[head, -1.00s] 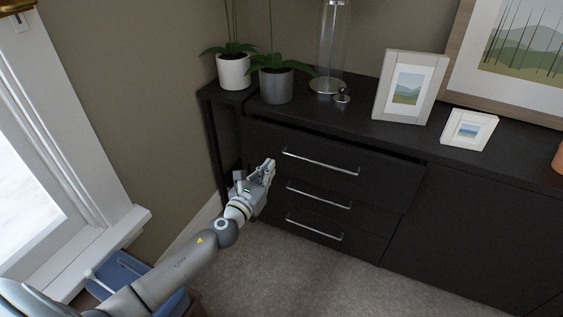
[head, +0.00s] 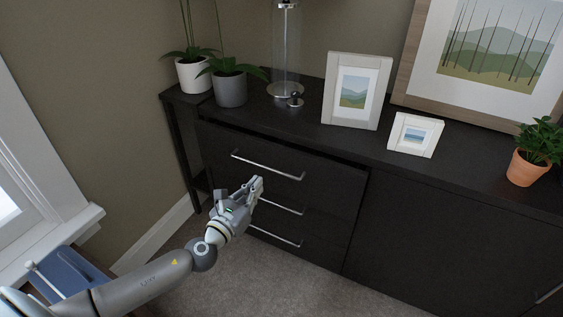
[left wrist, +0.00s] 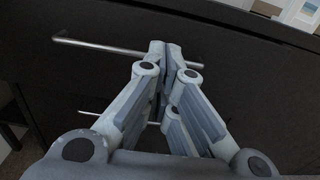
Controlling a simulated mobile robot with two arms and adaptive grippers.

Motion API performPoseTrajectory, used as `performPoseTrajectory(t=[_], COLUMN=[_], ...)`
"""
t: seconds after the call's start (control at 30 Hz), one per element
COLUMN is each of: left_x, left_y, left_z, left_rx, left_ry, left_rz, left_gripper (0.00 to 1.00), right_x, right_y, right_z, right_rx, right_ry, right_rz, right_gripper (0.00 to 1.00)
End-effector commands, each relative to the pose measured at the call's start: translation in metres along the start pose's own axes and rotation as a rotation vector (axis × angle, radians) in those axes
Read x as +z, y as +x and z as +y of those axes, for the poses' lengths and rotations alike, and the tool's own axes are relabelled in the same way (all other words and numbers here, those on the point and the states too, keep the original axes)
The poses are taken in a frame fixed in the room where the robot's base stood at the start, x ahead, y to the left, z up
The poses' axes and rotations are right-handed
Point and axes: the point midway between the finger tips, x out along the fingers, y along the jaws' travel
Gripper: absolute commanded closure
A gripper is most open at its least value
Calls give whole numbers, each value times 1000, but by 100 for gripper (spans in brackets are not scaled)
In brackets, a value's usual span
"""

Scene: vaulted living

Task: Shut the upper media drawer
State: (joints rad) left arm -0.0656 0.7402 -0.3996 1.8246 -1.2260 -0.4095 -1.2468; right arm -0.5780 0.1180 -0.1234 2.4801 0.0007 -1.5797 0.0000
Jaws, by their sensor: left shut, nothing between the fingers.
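The upper media drawer (head: 325,188) is the top one of a stack at the left of the black cabinet. It stands slightly out, with a dark gap between its top edge and the cabinet top. Its silver bar handle (head: 268,165) is level, and it also shows in the left wrist view (left wrist: 85,43), passing behind my fingertips. My left gripper (head: 258,184) is shut and empty, in front of the drawer stack, just below the upper handle. In the left wrist view its fingers (left wrist: 165,50) point at the dark drawer front; contact cannot be told. My right gripper is out of view.
Two lower drawers with handles (head: 275,236) sit beneath. Potted plants (head: 230,90), a glass lamp base (head: 286,60), picture frames (head: 357,92) and a terracotta pot (head: 526,168) stand on the cabinet top (head: 330,140). The carpet (head: 285,290) in front is clear.

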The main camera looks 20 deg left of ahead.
Motion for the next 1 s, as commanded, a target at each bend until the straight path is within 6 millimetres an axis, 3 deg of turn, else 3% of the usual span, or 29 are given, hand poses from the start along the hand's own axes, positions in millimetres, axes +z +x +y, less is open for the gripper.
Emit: performPoseTrajectory(t=[0.37,0.6,0.8,1.0], left_x=[1,0,0,1], left_y=[66,103,120,124], left_z=[0,0,0,0], left_rx=[0,0,-1,-1], left_ry=[-1,0,0,1], left_rz=[-4,-3,-1,0], left_gripper=[100,100,100,100], right_x=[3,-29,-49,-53], right_y=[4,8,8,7], right_z=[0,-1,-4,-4], right_rx=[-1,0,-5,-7], right_ry=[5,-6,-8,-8], right_rz=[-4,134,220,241], right_gripper=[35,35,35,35])
